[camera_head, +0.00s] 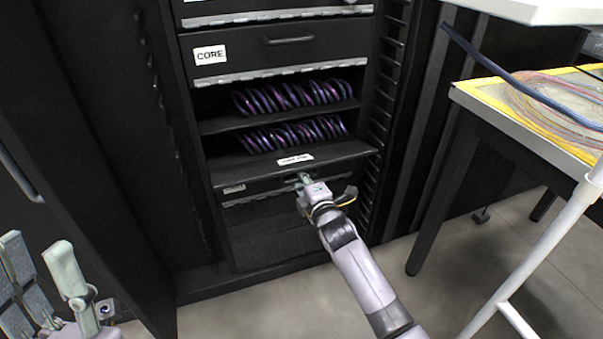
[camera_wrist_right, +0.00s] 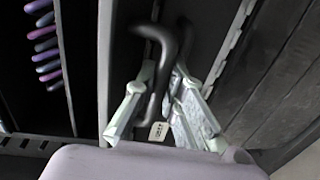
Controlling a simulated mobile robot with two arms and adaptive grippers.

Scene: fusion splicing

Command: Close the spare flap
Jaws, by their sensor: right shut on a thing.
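The spare flap (camera_head: 270,186), as I take it, is the low dark panel under the shelf with the coils; its small label is too blurred to read. It looks upright or nearly so; I cannot tell whether it is fully flush. Its black bent handle (camera_wrist_right: 160,60) lies between the pale green fingers of my right gripper (camera_wrist_right: 158,105), which is shut on it. My right gripper (camera_head: 305,180) shows at this panel in the head view too. My left gripper (camera_head: 45,270) is at the lower left, its fingers spread and empty, away from the cabinet.
Above are a closed CORE flap (camera_head: 290,45) and an open compartment with purple coils (camera_head: 290,97). A shelf lip (camera_head: 340,153) overhangs the flap. An open space (camera_head: 270,238) lies below. A cabinet door (camera_head: 70,170) stands at left, a table (camera_head: 540,135) at right.

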